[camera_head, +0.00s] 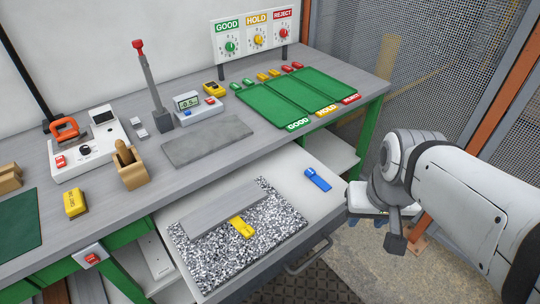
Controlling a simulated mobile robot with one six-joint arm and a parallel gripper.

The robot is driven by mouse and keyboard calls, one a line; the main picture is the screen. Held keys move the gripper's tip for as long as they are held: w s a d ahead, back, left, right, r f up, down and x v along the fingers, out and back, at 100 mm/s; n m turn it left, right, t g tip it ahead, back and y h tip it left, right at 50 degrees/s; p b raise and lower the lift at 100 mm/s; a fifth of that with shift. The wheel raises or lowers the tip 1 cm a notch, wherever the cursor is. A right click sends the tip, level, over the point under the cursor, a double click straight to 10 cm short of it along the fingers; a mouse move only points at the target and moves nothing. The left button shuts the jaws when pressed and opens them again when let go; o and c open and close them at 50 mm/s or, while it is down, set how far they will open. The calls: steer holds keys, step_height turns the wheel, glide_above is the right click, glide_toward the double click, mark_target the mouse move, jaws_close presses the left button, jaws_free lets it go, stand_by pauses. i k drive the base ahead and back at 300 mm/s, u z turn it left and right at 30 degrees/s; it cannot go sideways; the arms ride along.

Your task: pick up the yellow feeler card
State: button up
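A small yellow piece (242,227), which looks like the yellow feeler card, lies on a black-and-white speckled mat (268,238) in the open drawer. It lies against the front edge of a long grey bar or plate (222,212), and I cannot tell whether part of it is under the bar. My gripper (366,220) is to the right of the drawer, apart from the card. Its fingers are small and partly hidden by my wrist, so I cannot tell whether they are open. Nothing is visibly held.
A blue piece (318,179) lies at the drawer's right. The drawer's front edge and handle (308,254) stick out. On the bench (230,168) are a yellow box (75,203), a wooden holder (131,172), a grey plate (207,141) and green trays (267,106). Floor lies before the drawer.

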mark_target(248, 231)
steer(key=z, duration=0.2)
steer(key=k, duration=1.05)
steer(key=u, duration=0.4)
steer(key=i, duration=1)
steer(key=u, duration=0.05)
